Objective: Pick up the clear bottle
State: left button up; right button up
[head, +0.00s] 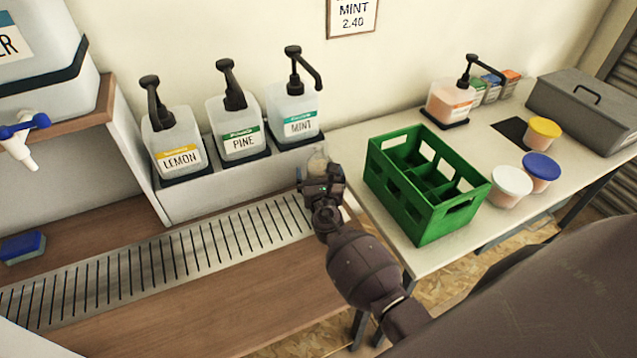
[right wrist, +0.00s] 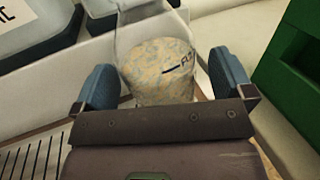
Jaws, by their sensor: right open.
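The clear bottle (right wrist: 155,65) stands between the two blue-grey fingers of my right gripper (right wrist: 163,82) in the right wrist view. It is see-through, with dark marking on its side, and its base is hidden behind the gripper body. In the head view the bottle (head: 317,161) shows only as a pale shape just beyond my right gripper (head: 321,178), near the end of the slatted drain. The right gripper is open, with a finger on each side of the bottle. My left gripper is not in view.
Pump bottles labelled lemon (head: 178,138), pine (head: 238,128) and mint (head: 296,112) stand behind the drain grate (head: 160,255). A green crate (head: 425,185) stands close on the right. Tubs with white (head: 511,182), blue (head: 540,168) and yellow lids (head: 544,132) stand beyond it.

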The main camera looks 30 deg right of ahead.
jog(key=shift+w, duration=0.1)
grip_shut()
dwell(0.6)
